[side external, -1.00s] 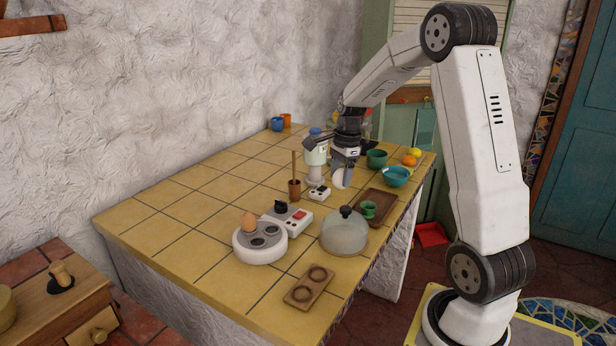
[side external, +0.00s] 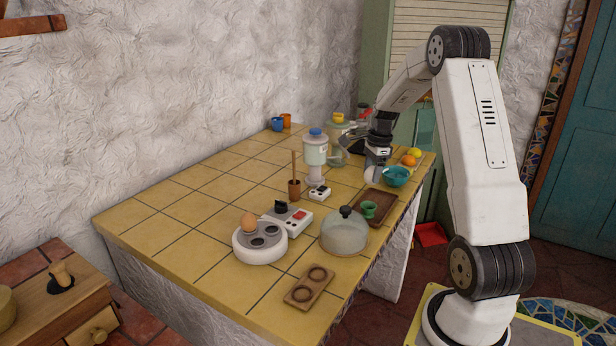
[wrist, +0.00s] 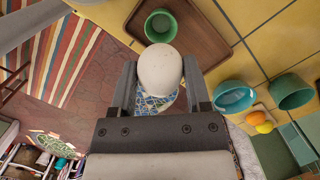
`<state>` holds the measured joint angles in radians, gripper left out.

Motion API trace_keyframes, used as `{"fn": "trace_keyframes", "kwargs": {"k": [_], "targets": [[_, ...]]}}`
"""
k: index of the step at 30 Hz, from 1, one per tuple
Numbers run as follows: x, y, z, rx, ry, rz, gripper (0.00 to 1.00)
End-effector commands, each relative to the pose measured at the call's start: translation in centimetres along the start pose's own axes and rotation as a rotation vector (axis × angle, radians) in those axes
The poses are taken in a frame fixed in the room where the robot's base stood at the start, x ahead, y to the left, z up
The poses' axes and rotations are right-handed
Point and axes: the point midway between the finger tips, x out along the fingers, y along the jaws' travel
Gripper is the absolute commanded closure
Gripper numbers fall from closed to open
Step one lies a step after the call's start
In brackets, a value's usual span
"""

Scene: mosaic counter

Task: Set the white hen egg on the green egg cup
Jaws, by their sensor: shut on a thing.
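My gripper (wrist: 160,78) is shut on the white hen egg (wrist: 160,66), which sits between its two fingers in the wrist view. In the side view the egg (side external: 371,175) shows as a pale shape under my gripper (side external: 374,168), above the table. The green egg cup (side external: 368,209) stands upright on a brown wooden tray (side external: 382,217). In the wrist view the empty-looking cup (wrist: 160,25) appears just beyond the egg, on the tray (wrist: 205,42). The egg and the cup are apart in the side view.
A teal bowl (side external: 396,177), an orange (side external: 408,160) and a lemon (side external: 415,152) lie right of my gripper. A green bowl (wrist: 290,92) shows in the wrist view. A glass dome (side external: 344,234) stands in front of the tray, and a blender (side external: 315,155) to the left.

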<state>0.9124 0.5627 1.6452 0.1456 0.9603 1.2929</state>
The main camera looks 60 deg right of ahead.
Motion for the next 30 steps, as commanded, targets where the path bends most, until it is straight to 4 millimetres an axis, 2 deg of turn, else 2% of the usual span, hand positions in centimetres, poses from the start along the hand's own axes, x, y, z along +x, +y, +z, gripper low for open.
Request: {"fn": "trace_keyframes", "kwargs": {"k": [30], "targets": [[6.1, 0.0, -0.7, 0.0, 0.0, 0.0, 0.72]]}}
